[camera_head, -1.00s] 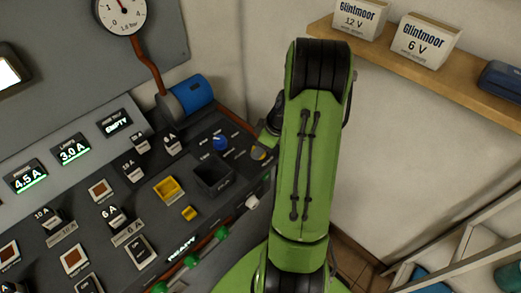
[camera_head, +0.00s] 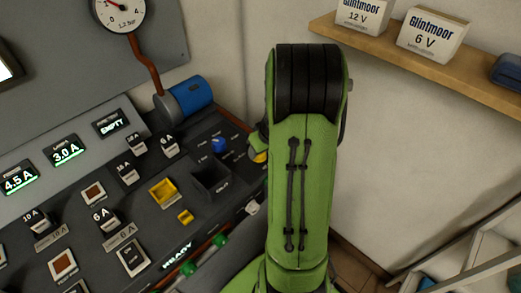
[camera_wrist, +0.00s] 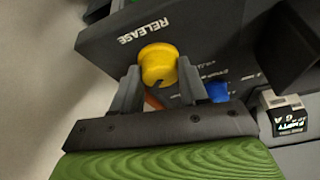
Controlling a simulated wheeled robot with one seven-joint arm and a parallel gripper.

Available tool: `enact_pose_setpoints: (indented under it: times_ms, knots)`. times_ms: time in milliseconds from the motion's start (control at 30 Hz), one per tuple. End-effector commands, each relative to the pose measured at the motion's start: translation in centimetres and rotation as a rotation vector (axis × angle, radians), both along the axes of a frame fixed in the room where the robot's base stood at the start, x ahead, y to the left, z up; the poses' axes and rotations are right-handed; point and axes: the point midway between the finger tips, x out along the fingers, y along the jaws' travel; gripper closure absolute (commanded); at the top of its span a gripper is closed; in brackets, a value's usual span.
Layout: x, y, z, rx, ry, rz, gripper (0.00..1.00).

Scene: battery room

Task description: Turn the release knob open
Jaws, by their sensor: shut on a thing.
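The release knob (camera_wrist: 159,58) is a round yellow knob beside the word RELEASE on the dark panel, in the wrist view. My gripper (camera_wrist: 158,70) is shut on it, with one grey finger on each side. In the head view only a sliver of the knob (camera_head: 259,156) shows at the panel's right end, the rest covered by my green arm. My fingers are hidden there.
A blue knob (camera_wrist: 218,91) sits close to my right finger; it also shows in the head view (camera_head: 218,145). An open dark bin (camera_head: 210,178), a blue cylinder (camera_head: 190,96) and a gauge (camera_head: 118,12) are nearby. A shelf with boxes (camera_head: 432,36) is at right.

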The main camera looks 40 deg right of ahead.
Motion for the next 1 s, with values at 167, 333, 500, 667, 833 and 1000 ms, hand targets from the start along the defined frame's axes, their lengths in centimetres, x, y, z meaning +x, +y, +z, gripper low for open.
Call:
enact_pose_setpoints:
  times_ms: [167,333,500,667,833,1000]
  knots:
    - [0.1,0.0,0.1,-0.001,-0.004,-0.011,0.87]
    - [0.1,0.0,0.1,-0.001,-0.004,-0.011,0.87]
    - [0.1,0.0,0.1,0.0,-0.004,-0.01,0.49]
    - [0.1,0.0,0.1,-0.001,-0.002,-0.01,0.32]
    - [0.0,0.0,0.0,0.0,-0.001,-0.01,0.32]
    - [-0.4,0.0,1.4,-0.003,-0.003,-0.011,0.32]
